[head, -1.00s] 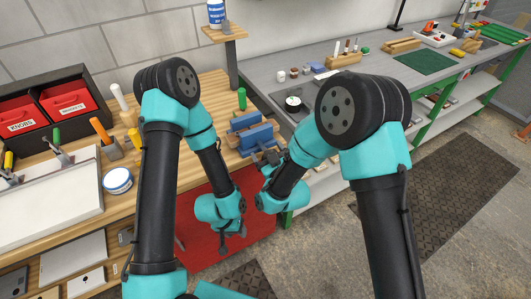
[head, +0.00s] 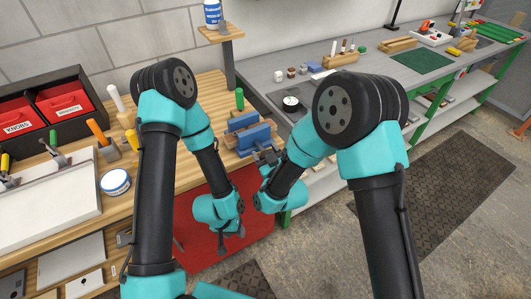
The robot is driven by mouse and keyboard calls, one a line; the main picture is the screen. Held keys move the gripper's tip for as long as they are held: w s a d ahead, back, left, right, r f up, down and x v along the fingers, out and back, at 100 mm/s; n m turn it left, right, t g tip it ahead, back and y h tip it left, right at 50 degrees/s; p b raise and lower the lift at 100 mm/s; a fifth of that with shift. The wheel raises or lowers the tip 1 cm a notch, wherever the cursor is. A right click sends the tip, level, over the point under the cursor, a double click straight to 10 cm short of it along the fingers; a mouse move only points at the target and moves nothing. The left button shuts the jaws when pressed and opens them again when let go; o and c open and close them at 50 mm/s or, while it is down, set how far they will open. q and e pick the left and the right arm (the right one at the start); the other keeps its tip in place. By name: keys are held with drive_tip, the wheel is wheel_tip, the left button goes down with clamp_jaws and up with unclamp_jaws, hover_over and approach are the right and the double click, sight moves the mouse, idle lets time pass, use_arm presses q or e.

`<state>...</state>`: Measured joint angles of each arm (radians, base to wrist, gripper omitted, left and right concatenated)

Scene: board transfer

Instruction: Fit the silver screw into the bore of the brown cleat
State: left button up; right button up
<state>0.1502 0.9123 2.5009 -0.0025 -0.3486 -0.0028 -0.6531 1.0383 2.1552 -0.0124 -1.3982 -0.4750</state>
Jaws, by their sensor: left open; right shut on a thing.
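My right gripper (head: 266,157) is at the front right of a blue vise (head: 254,136) on the wooden bench. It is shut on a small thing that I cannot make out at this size. My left gripper (head: 232,240) hangs low in front of the bench's red front, open and apart from the vise. Brown wood shows around the blue vise parts, but I cannot tell the brown cleat or its bore from the rest. I cannot make out the silver screw.
A green-handled tool (head: 239,98) stands behind the vise. A round white and blue tin (head: 116,182) and a white tray (head: 45,200) are at the left. A grey bench (head: 340,85) runs right.

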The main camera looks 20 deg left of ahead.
drive_tip(key=shift+m, duration=0.3)
drive_tip(key=shift+m+g, duration=0.3)
drive_tip(key=shift+m, duration=2.3)
drive_tip(key=o, duration=0.9)
